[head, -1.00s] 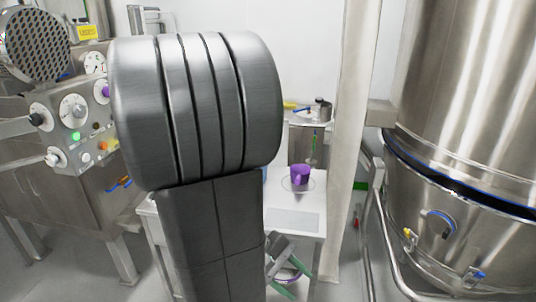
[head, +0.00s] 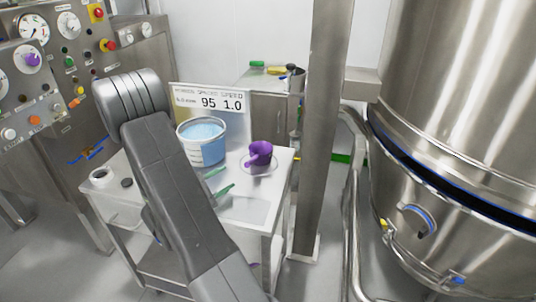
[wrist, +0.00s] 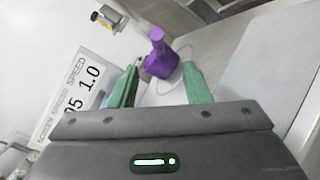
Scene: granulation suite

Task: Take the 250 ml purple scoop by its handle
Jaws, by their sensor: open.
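The purple scoop (head: 261,150) stands on the white top of a small table, inside a thin round outline, right of the white tub. In the head view a narrower part, which looks like its handle, points down-left. In the wrist view the scoop (wrist: 161,65) is just beyond my fingertips, around the middle of the gap, with a narrow part pointing up. My gripper (head: 222,182) has green fingers and is left of and below the scoop in the head view. In the wrist view my gripper (wrist: 160,82) is open, its fingers apart and empty. No volume marking is readable.
A white tub of pale blue material (head: 202,132) stands left of the scoop, before a display sign (head: 215,102). A steel post (head: 322,120) and large steel vessel (head: 450,150) stand right.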

